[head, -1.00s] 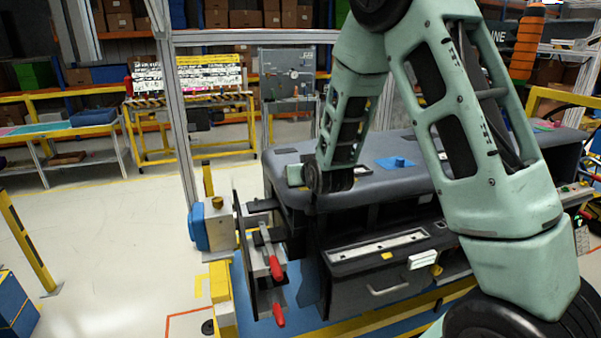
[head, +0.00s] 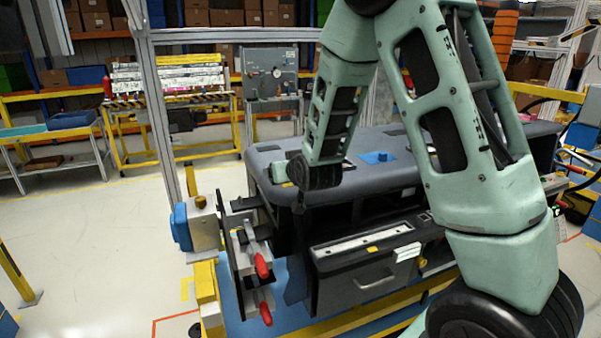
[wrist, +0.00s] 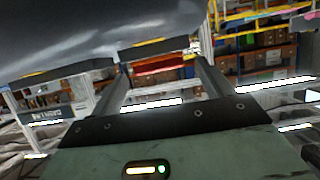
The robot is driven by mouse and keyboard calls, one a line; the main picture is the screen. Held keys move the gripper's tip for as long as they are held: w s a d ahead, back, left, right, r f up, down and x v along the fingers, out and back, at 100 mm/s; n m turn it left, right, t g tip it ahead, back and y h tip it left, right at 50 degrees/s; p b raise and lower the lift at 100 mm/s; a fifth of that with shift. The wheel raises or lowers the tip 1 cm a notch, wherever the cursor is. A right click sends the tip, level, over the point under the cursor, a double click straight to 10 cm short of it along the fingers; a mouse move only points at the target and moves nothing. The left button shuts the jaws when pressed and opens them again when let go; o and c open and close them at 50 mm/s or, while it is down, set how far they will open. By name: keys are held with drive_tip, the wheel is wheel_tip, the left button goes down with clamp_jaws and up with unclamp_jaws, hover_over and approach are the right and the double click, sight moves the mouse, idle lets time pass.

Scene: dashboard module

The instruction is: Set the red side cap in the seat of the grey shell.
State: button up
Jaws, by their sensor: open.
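The grey shell (head: 360,155) is the long dark grey dashboard body on the blue and yellow stand, in the middle of the head view. A smooth grey surface (wrist: 70,35), likely the shell, fills the top left of the wrist view. My gripper (wrist: 115,60) is open, its two dark fingertips apart below that surface, with no part seen held between them. In the head view my wrist is in front of the shell's left part, and the fingers cannot be made out. I cannot make out the red side cap or the seat for certain.
Clamps with red handles (head: 262,266) stick out at the shell's left end, near a blue and grey block (head: 182,227). A blue piece (head: 376,157) lies on the shell's top. An upright metal post (head: 165,130) stands behind. The floor to the left is mostly clear.

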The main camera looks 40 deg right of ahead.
drive_tip(key=b+v, duration=1)
drive_tip(key=v, duration=0.5)
drive_tip(key=shift+s+a, duration=0.1)
drive_tip(key=s+a+f+n+g+y, duration=0.3)
drive_tip(key=a+f, duration=0.2)
drive_tip(key=a, duration=0.4)
drive_tip(key=s+a+f+n+g+y, duration=0.3)
drive_tip(key=a+f+y, duration=0.15)
drive_tip(key=a, duration=0.55)
drive_tip(key=s+a+f+n+g+h, duration=0.1)
drive_tip(key=s+a+f+n+g, duration=0.1)
drive_tip(key=s, duration=0.6)
drive_tip(key=s+a+f+n+g+h, duration=0.2)
drive_tip(key=s+f+g, duration=0.3)
drive_tip(key=s, duration=0.3)
drive_tip(key=shift+a+f+n, duration=0.3)
drive_tip(key=shift+f+n, duration=0.05)
drive_tip(key=shift+n, duration=0.15)
